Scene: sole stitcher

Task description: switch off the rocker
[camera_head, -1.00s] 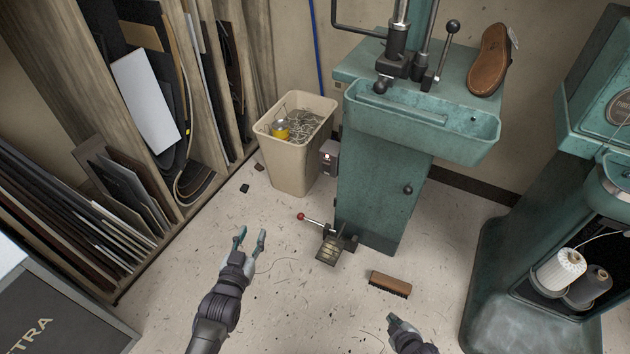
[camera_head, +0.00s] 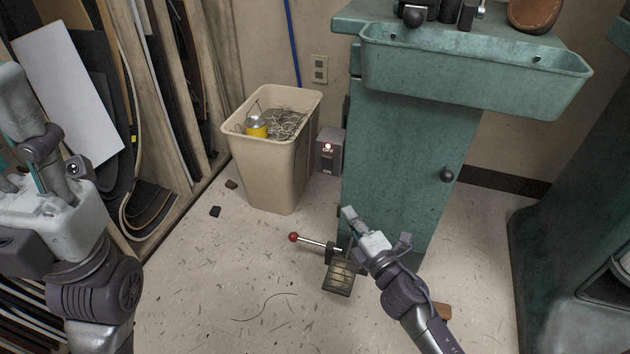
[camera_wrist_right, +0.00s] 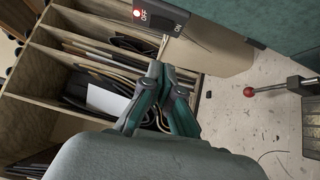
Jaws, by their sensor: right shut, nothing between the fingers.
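The rocker sits on a small grey switch box (camera_head: 328,151) on the left side of the green machine cabinet. The box carries OFF and ON labels and a glowing red lamp. In the right wrist view the box (camera_wrist_right: 176,15) is at the top, partly cut off; I cannot tell which way the rocker is tipped. My right gripper (camera_head: 349,213) is shut and empty, below and right of the box and apart from it in the head view. Its closed tips (camera_wrist_right: 160,70) show below the box in the wrist view.
A beige bin (camera_head: 275,165) with wire scraps and a yellow can stands left of the switch box. A red-knobbed lever (camera_head: 294,237) and a pedal (camera_head: 339,278) are on the floor before the green cabinet (camera_head: 405,165). A green trough (camera_head: 470,72) overhangs it.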

